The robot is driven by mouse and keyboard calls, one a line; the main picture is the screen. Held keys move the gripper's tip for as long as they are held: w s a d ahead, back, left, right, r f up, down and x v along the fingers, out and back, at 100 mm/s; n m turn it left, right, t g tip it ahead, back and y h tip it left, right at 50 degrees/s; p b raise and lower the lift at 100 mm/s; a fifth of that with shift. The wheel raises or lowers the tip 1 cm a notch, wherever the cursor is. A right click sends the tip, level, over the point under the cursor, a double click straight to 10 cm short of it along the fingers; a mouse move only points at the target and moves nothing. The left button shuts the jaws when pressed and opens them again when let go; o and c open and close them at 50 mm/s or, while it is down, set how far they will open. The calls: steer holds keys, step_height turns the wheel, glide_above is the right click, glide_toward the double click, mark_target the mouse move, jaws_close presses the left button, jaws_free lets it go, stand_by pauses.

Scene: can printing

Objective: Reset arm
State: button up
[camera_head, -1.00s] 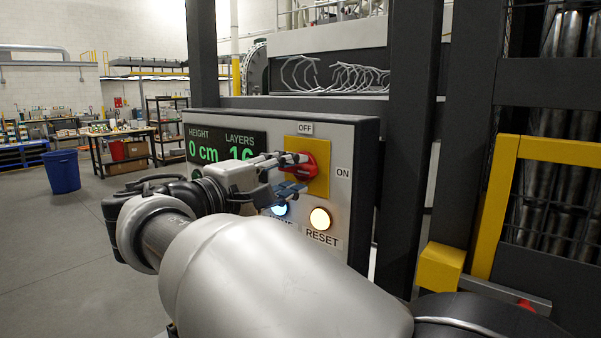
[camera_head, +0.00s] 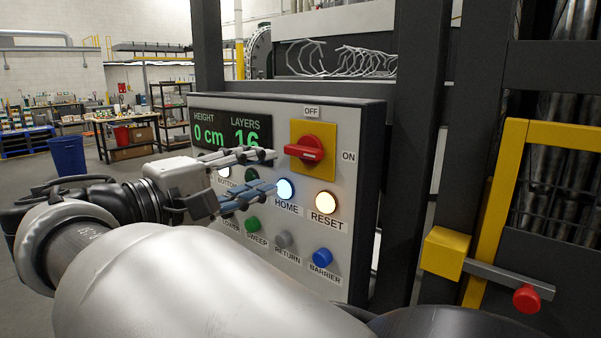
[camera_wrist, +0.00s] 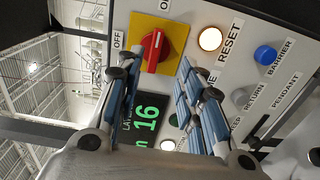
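My gripper (camera_head: 270,172) is open and empty in front of the control panel (camera_head: 345,215), left of the red rotary switch (camera_head: 311,150). In the wrist view my gripper's two fingers (camera_wrist: 155,90) stand apart with the panel's display (camera_wrist: 147,118) showing between them. The red switch (camera_wrist: 153,50) sits on a yellow plate just past the fingertips, with nothing gripping it. In the head view its handle lies roughly level, toward ON. The HOME button (camera_head: 285,188) and RESET button (camera_head: 326,202) are lit. The fingers hide part of the upper button row.
The display (camera_head: 230,132) reads 0 cm and 16 layers. Lower buttons include a blue BARRIER button (camera_head: 322,258) and a green SWEEP button (camera_head: 252,224). A yellow barrier frame (camera_head: 490,215) stands right of the panel. A blue bin (camera_head: 67,155) stands on open floor at left.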

steer(key=s+d+f+m+g+y, duration=0.1)
steer(key=s+d+f+g+y, duration=0.2)
steer(key=d+f, duration=0.6)
steer(key=s+d+f+m+g, duration=0.2)
steer(key=s+d+f+g, duration=0.25)
steer(key=d, duration=0.85)
steer(key=s+d+f+m+g+y, duration=0.1)
steer(key=s+f+m+y, duration=0.6)
steer(key=s+f, duration=0.8)
steer(key=shift+s+f+g+y, duration=0.15)
steer(key=shift+s+g+y, duration=0.25)
steer(key=shift+y, duration=0.1)
